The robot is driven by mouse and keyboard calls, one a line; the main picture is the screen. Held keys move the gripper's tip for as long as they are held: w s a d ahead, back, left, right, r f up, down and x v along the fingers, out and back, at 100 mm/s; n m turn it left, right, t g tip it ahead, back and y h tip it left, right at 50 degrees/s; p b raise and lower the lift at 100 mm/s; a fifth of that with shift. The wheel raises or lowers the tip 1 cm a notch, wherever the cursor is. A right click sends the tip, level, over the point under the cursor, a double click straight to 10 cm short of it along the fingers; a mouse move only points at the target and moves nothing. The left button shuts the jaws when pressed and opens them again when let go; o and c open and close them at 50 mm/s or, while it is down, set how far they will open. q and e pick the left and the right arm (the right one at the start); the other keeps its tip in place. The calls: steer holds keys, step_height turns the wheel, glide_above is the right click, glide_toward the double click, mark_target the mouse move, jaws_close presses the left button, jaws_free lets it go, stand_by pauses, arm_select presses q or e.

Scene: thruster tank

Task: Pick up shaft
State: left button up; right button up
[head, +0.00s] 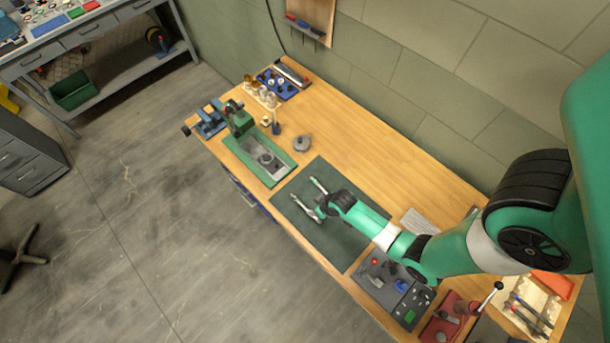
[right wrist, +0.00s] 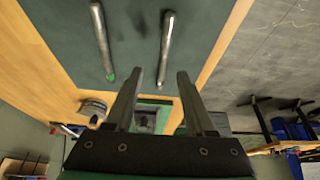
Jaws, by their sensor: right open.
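Two slim silver shafts lie side by side on the dark green mat (head: 342,252). In the right wrist view one shaft (right wrist: 101,38) lies left and has a green tip. The other, plain metal shaft (right wrist: 166,45) lies right of it. My left gripper is not in view.
The wall bounds the bench's back.

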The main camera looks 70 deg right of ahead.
mark_target(306, 208)
steer(key=shift+x, duration=1)
steer(key=shift+f, duration=0.1)
steer(key=b+x, duration=0.1)
steer(key=x, duration=0.1)
steer(key=w+b+x, duration=0.1)
steer(key=x, duration=0.2)
steer(key=shift+a, duration=0.2)
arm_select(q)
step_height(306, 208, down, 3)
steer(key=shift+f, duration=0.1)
arm_select(e)
steer(key=shift+c, duration=0.2)
jaws_close()
